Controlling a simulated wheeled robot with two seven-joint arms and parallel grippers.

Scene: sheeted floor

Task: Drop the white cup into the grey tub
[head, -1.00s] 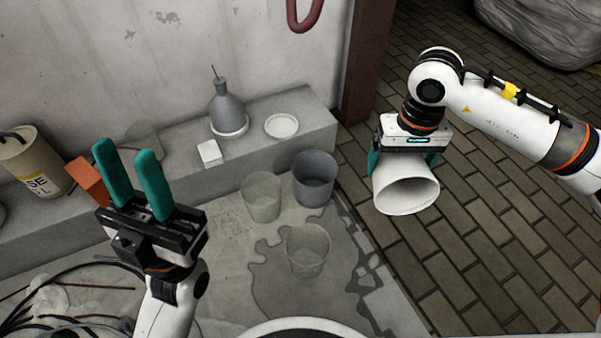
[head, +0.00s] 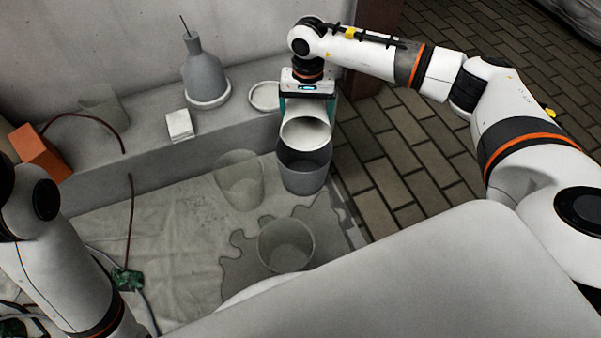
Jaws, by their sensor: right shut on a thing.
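The white cup (head: 305,130) is held on its side, its open mouth tilted toward me. My right gripper (head: 307,106) is shut on it, with a teal finger on each side. The grey tub (head: 304,177) stands on the sheeted floor against the ledge. The cup is over the tub in the picture, and its lower edge overlaps the tub's rim. I cannot tell the exact height gap. The tub's inside is partly hidden by the cup. My left arm is at the left edge, but its gripper is out of view.
Two translucent tubs stand close by: one (head: 240,181) left of the grey tub, one (head: 285,245) nearer me. The ledge (head: 145,160) holds a grey bottle (head: 204,72), a white block (head: 180,126), a white dish (head: 265,96) and an orange block (head: 40,152). Brick paving lies right.

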